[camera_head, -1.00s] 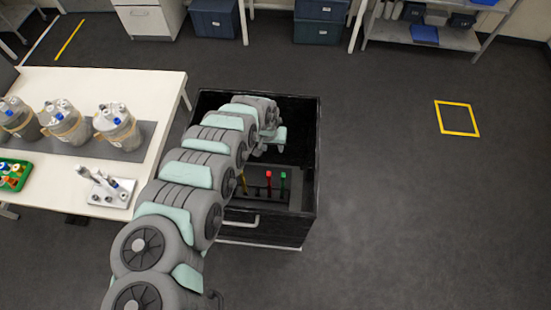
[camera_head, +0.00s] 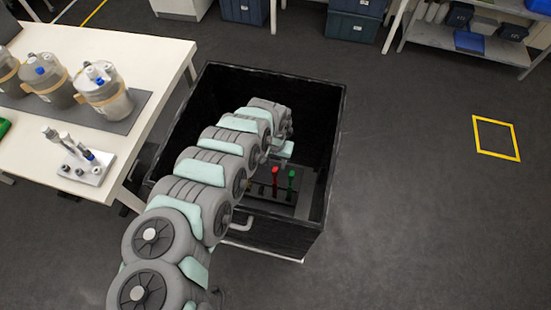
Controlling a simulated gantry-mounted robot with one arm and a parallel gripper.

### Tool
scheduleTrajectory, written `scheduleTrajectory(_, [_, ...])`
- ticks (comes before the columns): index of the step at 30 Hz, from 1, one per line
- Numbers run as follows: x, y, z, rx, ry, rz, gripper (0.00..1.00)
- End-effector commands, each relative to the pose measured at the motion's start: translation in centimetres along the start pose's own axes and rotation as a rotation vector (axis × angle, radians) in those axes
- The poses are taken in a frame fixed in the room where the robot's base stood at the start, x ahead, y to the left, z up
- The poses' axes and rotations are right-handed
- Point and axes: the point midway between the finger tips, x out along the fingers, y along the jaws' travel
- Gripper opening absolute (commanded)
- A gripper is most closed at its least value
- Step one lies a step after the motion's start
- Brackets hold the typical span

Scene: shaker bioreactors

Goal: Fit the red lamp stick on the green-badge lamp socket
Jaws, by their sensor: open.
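The red lamp stick (camera_head: 275,175) stands upright on a dark panel (camera_head: 280,203) inside a large open black box. A green-topped stick (camera_head: 291,180) stands just to its right. My gripper (camera_head: 284,153) is at the end of my arm, inside the box outline, just above these sticks in the picture. It is small and partly hidden by my arm, and I see nothing held in it. I cannot make out a green-badge lamp socket; part of the panel is behind my arm.
The black box's walls (camera_head: 329,150) surround the panel, with a handle on its front. A white table (camera_head: 150,62) at left carries several metal bioreactor vessels (camera_head: 105,92) and a small white stand (camera_head: 82,165) with pipette-like tools. The floor right of the box is clear.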

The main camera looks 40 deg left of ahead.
Motion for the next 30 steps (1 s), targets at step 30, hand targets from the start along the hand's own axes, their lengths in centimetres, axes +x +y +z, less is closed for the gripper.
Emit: scheduleTrajectory(30, [6.5, 0.0, 0.0, -0.001, 0.001, 0.000, 0.30])
